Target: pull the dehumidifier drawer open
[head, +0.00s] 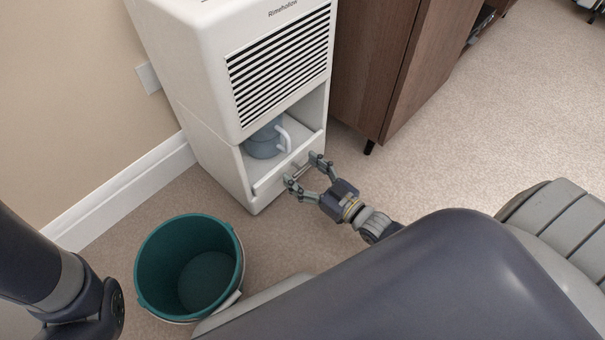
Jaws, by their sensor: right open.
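The white dehumidifier (203,75) stands against the wall, with a dark slatted grille on its front. Below the grille is an open bay, and a low drawer front (272,178) with a small handle (299,170) is at its bottom. A bluish translucent jug (262,143) with a white handle sits inside the bay. My right gripper (304,171) is open at the drawer front, its two fingers on either side of the handle. I cannot tell whether they touch it. My left arm shows at the lower left, but its gripper is out of view.
A teal bucket (158,252) stands on the carpet in front and left of the dehumidifier. A brown wooden cabinet (372,65) stands close on its right. Open carpet (510,110) lies to the right. A wall outlet (148,78) is at the left.

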